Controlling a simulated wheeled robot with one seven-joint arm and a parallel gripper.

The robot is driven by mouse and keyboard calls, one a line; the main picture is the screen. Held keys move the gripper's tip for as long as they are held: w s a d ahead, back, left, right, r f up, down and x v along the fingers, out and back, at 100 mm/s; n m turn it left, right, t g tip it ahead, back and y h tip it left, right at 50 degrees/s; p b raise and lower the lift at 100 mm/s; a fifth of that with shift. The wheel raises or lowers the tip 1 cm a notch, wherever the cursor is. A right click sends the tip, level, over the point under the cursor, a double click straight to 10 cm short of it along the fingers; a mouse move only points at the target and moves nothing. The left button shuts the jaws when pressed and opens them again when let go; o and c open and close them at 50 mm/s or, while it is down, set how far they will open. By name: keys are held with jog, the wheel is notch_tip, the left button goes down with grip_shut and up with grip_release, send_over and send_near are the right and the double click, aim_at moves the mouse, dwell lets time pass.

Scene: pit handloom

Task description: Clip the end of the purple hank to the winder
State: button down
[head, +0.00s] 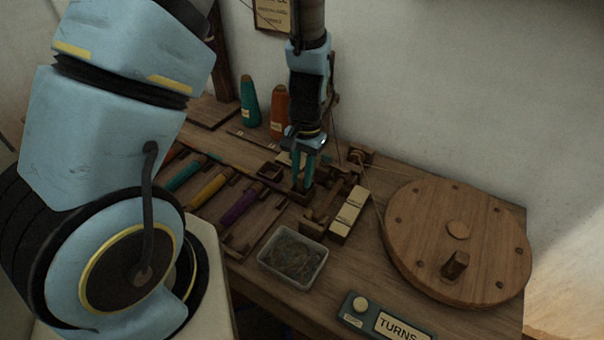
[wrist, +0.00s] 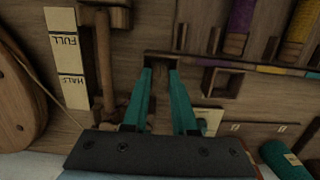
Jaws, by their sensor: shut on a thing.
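I cannot tell whether this piece is part of the hank's end. A thin strip with purple and yellow parts runs right from near the fingertips. The winder, a round wooden wheel (head: 457,235) with a knob, stands to the right; its edge shows at left in the wrist view (wrist: 16,100).
A cream block marked FULL and HALF (head: 348,212) stands between my gripper and the wheel. A clear tub of fibre (head: 292,257) and a TURNS counter (head: 385,318) are at the front. Green and orange cones (head: 250,102) stand behind. The wall closes the back.

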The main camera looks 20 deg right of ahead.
aim_at(300, 174)
jog(key=shift+c, duration=1.5)
grip_release()
jog(key=shift+r, duration=0.15)
notch_tip(300, 174, up, 8)
jog(key=p, duration=0.7)
jog(key=shift+w+a, duration=0.15)
jog(key=w+a+r+n+t, duration=0.1)
jog(key=a+r+n, duration=0.3)
jog(key=a+r, duration=0.4)
jog(key=w+a+r+n+t+h, duration=0.1)
jog(key=a+r+n, duration=0.3)
jog(key=a+r, duration=0.4)
jog(key=w+a, duration=0.1)
jog(key=a, duration=0.6)
jog(key=shift+a+r+n+t, duration=0.2)
jog(key=shift+r+n+t, duration=0.1)
jog(key=shift+r, duration=0.1)
